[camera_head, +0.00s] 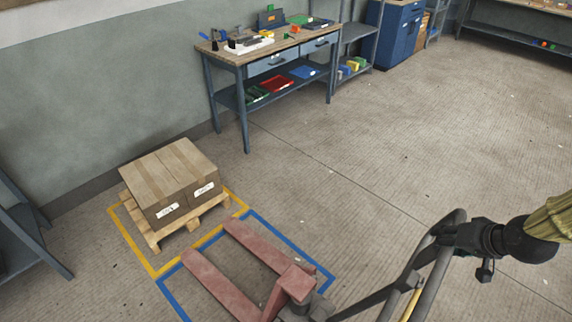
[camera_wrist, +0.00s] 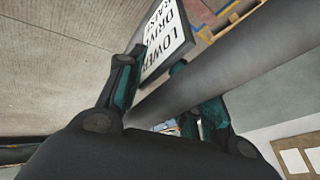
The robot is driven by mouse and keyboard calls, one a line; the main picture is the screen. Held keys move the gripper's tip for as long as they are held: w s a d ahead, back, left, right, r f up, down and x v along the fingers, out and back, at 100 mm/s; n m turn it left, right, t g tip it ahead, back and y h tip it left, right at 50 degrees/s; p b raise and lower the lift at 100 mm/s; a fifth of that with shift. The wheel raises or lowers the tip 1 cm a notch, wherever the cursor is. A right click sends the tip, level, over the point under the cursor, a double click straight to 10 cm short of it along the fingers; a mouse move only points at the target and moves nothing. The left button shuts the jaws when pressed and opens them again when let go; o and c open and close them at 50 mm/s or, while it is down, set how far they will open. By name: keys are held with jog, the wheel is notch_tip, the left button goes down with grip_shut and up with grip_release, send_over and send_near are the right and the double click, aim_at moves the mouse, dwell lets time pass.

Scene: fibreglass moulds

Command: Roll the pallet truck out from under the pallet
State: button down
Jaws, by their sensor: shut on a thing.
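The red pallet truck (camera_head: 222,287) stands on the floor at the bottom middle of the head view. Its two forks point toward the pallet, and their tips lie just in front of it, in the open. The wooden pallet (camera_head: 153,236) carries brown cartons (camera_head: 168,180) and stands inside a yellow floor outline. My gripper (camera_head: 462,237) is shut on the truck's grey handle (camera_head: 427,246). In the wrist view the handle bar (camera_wrist: 245,72) passes between my fingers (camera_wrist: 157,88), beside a "LOWER DRIVE RAISE" label (camera_wrist: 166,38).
A blue floor outline (camera_head: 290,243) surrounds the forks. A workbench (camera_head: 240,58) with tools stands against the back wall, with shelves and a blue cabinet (camera_head: 402,35) beyond it. A dark shelf (camera_head: 25,240) stands at the left. The floor at the right is clear.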

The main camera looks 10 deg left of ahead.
jog(key=w+a+r+p, duration=0.1)
jog(key=w+a+r, duration=0.1)
jog(key=w+a, duration=0.3)
jog(key=a, duration=0.4)
jog(key=shift+w+r, duration=0.15)
jog(key=shift+w, duration=0.1)
dwell(0.3)
jog(key=c, duration=1.1)
grip_release()
jog(key=shift+d+r, duration=0.1)
jog(key=o, duration=0.4)
jog(key=shift+s, duration=0.1)
jog(key=shift+c, duration=0.2)
jog(key=shift+s+h, duration=0.1)
jog(key=shift+h, duration=0.2)
jog(key=shift+f, duration=0.2)
jog(key=v, duration=1.2)
